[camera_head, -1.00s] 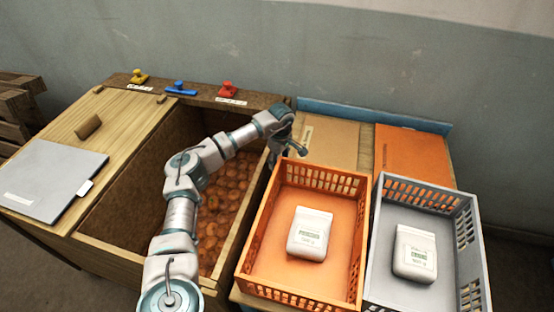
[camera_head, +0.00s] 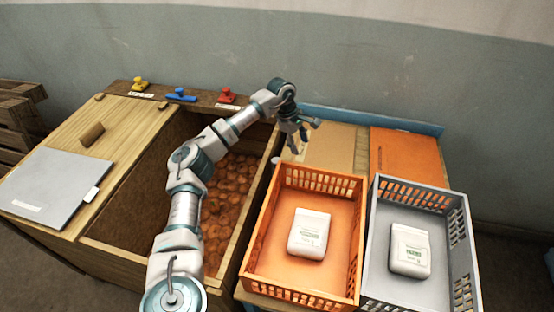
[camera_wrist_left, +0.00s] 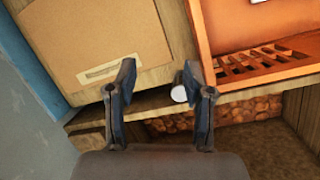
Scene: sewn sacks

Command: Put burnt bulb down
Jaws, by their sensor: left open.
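A small white rounded thing, which looks like the bulb (camera_head: 276,160), rests on the wooden edge between the bin of brown bulbs (camera_head: 228,195) and the orange crate's far left corner. It also shows in the left wrist view (camera_wrist_left: 179,94), beside one fingertip and beyond the fingers. Whether it is burnt cannot be told. My left gripper (camera_head: 303,137) is open and empty, above and to the right of it, over the tan panel (camera_head: 328,147). Its two spread fingers (camera_wrist_left: 159,70) show in the left wrist view. My right gripper is not in view.
The orange crate (camera_head: 262,225) and grey crate (camera_head: 371,235) each hold a white sack. An orange panel (camera_head: 405,158) lies behind the grey crate. Yellow, blue and red stamps (camera_head: 227,96) stand on the back ledge. A grey board (camera_head: 50,187) lies on the left lid.

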